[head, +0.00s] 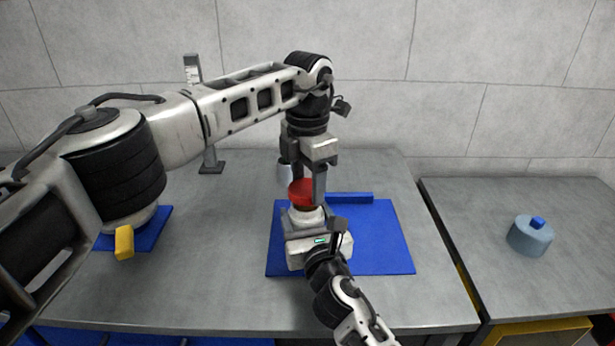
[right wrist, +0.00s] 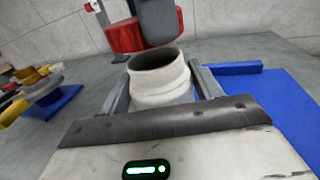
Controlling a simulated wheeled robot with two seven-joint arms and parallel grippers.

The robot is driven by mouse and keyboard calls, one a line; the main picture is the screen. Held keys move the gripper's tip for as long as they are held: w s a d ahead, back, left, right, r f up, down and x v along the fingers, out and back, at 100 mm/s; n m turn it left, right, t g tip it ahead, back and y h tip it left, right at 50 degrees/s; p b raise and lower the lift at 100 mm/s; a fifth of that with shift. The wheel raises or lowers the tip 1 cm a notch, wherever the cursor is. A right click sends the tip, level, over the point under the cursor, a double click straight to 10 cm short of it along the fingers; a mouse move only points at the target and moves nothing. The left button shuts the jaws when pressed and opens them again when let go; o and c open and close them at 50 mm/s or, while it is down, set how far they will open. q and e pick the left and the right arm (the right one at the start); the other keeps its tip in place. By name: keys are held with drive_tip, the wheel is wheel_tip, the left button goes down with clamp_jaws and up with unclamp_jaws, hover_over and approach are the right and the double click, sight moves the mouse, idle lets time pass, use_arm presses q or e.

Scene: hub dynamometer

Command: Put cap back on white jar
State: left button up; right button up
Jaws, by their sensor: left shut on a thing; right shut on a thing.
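The white jar (right wrist: 160,82) stands upright with its mouth open in the right wrist view; its top also shows in the head view (head: 306,217). My right gripper (right wrist: 163,95) is shut on the jar, one finger on each side. The red cap (head: 302,192) is held by my left gripper (head: 304,178), which comes down from above and is shut on it. In the right wrist view the cap (right wrist: 122,36) is above and slightly left of the jar's mouth, apart from it. The jar's lower part is hidden by my right gripper.
A blue mat (head: 385,245) with a raised blue bar (head: 350,198) lies around the jar. A grey-blue cylinder with a blue knob (head: 530,237) sits on the right table.

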use_arm(q)
drive_tip(key=shift+f, duration=0.9)
drive_tip(key=shift+f, duration=0.55)
